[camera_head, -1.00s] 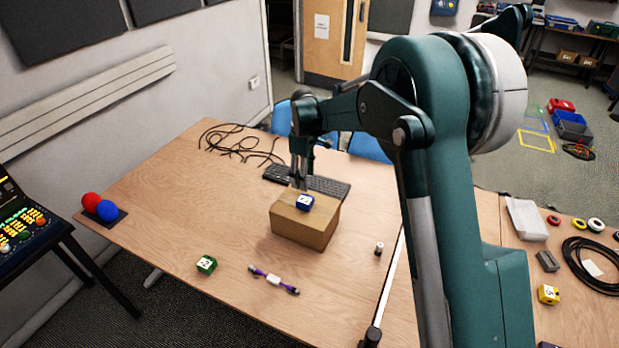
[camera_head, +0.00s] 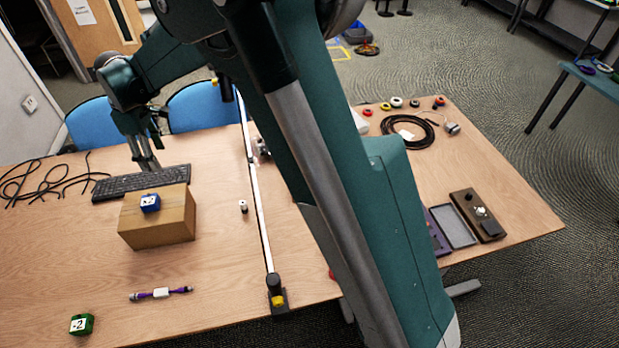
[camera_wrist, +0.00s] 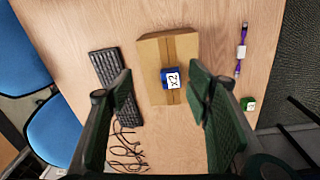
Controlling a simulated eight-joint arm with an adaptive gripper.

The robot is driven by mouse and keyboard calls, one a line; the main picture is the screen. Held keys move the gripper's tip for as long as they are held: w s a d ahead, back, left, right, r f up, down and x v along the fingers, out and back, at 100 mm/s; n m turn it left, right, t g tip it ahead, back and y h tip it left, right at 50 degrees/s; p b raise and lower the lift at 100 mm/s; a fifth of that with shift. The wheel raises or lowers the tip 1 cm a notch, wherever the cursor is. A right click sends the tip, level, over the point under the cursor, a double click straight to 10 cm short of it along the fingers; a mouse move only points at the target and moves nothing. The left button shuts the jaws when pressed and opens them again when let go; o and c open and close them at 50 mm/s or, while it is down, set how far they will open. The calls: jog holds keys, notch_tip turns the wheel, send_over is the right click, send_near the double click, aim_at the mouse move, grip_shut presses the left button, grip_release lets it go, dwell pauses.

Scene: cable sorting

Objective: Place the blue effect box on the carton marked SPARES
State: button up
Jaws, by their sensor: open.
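The blue effect box (camera_head: 150,203), with a white label on it, rests on top of a brown cardboard carton (camera_head: 160,228). No SPARES marking is readable on the carton. In the wrist view the box (camera_wrist: 163,76) lies near the middle of the carton's top (camera_wrist: 183,47), beside the tape seam. My gripper (camera_head: 149,164) is open and empty. It is above and behind the box, apart from it. In the wrist view its fingers (camera_wrist: 160,80) are spread wide to either side of the box.
A black keyboard (camera_head: 120,184) lies just behind the carton. A purple cable with a white tag (camera_head: 160,293) and a green box (camera_head: 82,324) lie in front. A small white cylinder (camera_head: 243,206) stands to the right. Loose black cables (camera_head: 45,182) lie at left.

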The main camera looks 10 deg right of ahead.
jog(key=s+d+r+m+t, duration=0.15)
jog(key=s+d+r, duration=0.3)
jog(key=d, duration=0.55)
jog(key=s+d+r+m, duration=0.3)
jog(key=d+r, duration=0.3)
jog(key=d, duration=0.3)
jog(key=s+d+r+m+t, duration=0.1)
jog(key=s+d+r+m, duration=0.3)
jog(key=d, duration=0.6)
jog(key=s+d+f+m+t, duration=0.1)
jog(key=s+d+m+t, duration=0.1)
jog(key=s+d, duration=0.9)
jog(key=s+d+f+m+t, duration=0.2)
jog(key=s+d+m, duration=0.3)
jog(key=s+d, duration=0.6)
jog(key=shift+s+f, duration=0.3)
jog(key=shift+s, duration=0.15)
